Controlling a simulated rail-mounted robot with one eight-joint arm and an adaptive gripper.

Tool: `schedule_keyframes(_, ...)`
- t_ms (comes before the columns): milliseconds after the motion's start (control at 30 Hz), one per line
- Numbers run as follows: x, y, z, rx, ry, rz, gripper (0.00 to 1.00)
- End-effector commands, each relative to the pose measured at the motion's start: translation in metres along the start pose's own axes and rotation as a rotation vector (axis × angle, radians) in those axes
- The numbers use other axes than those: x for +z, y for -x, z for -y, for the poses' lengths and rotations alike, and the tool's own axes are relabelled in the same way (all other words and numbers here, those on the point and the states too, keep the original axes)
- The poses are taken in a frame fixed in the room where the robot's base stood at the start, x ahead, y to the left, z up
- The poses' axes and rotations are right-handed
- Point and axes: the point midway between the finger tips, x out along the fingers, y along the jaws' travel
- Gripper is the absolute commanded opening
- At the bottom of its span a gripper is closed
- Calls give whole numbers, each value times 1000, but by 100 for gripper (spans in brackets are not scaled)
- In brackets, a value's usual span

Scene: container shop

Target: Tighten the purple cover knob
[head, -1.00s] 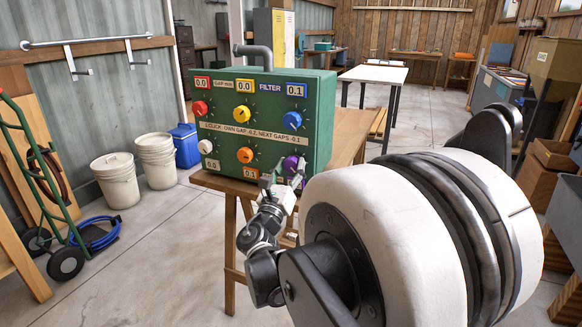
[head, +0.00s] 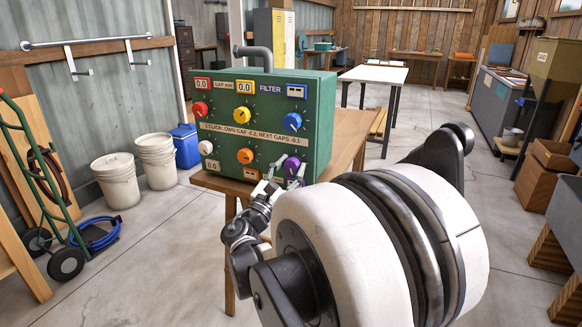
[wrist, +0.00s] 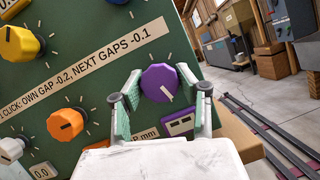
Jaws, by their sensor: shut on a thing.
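The purple cover knob (head: 291,166) is at the lower right of the green filter box's front panel (head: 234,88). In the wrist view the purple knob (wrist: 157,83) sits between my two fingers, its white pointer line toward the lower right. My gripper (wrist: 161,78) is shut on the knob, with green pads at its left and right sides. In the head view my gripper (head: 281,178) partly covers the knob. A small purple display (wrist: 182,125) under the knob shows dashes.
Red (head: 200,109), yellow (head: 243,114), blue (head: 292,121), orange (head: 245,156) and white (head: 206,147) knobs share the panel. The box stands on a wooden bench (head: 346,148).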

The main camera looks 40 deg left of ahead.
Motion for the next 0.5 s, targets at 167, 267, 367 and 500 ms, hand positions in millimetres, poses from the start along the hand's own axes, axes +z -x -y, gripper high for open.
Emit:
schedule_keyframes(167,0,0,-1,-51,-122,-1,7)
schedule_keyframes(267,0,0,-1,-74,-178,-1,7)
schedule_keyframes(367,0,0,-1,-93,-224,0,7)
schedule_keyframes(500,0,0,-1,-111,-268,-1,7)
